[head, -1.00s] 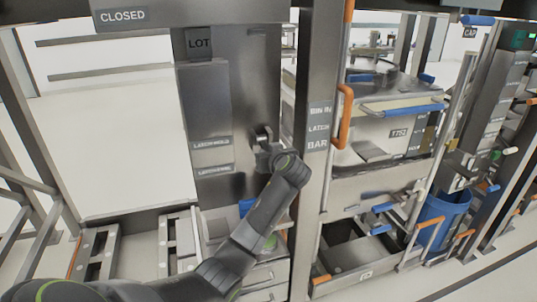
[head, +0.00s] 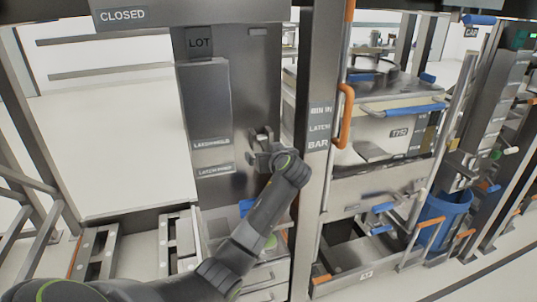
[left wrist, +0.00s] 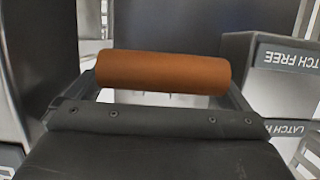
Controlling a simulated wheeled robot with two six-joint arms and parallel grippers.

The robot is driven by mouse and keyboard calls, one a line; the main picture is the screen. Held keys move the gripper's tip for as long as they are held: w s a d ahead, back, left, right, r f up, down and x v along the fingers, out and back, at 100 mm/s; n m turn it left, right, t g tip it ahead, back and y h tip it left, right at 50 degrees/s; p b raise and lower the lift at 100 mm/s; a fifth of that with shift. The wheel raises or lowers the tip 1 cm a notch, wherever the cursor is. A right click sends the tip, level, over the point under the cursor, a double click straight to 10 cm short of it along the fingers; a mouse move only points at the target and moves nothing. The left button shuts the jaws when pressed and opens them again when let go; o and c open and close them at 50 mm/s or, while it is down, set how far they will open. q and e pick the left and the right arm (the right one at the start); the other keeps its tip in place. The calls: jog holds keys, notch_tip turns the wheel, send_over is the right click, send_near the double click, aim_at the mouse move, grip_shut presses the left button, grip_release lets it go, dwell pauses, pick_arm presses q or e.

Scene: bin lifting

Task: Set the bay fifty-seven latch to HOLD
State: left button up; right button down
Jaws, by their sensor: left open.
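A dark upright panel (head: 255,90) carries a grey box (head: 206,105) with two plates that read LATCH HOLD (head: 212,143) and LATCH FREE (head: 215,170), HOLD above FREE. My left gripper (head: 259,157) is open, close to the panel, right of these plates. In the left wrist view an orange bar (left wrist: 163,72) lies across the middle, just ahead of a dark bracket with screws. I cannot tell whether the jaws touch it. The LATCH FREE plate (left wrist: 288,58) shows upside down at right there. In the head view the gripper hides the orange bar. My right gripper is not in view.
A post (head: 315,180) labelled BIN IN, LATCH, BAR stands right of the gripper and bears an orange handle (head: 345,115). Beyond it is a light bin (head: 370,128) with a blue-gripped bar, and a blue bucket (head: 448,215).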

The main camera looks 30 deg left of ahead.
pick_arm(q)
jog(key=shift+d, duration=0.1)
jog(key=b+v, duration=0.3)
jog(key=v, duration=1.4)
jog(key=shift+d, duration=0.15)
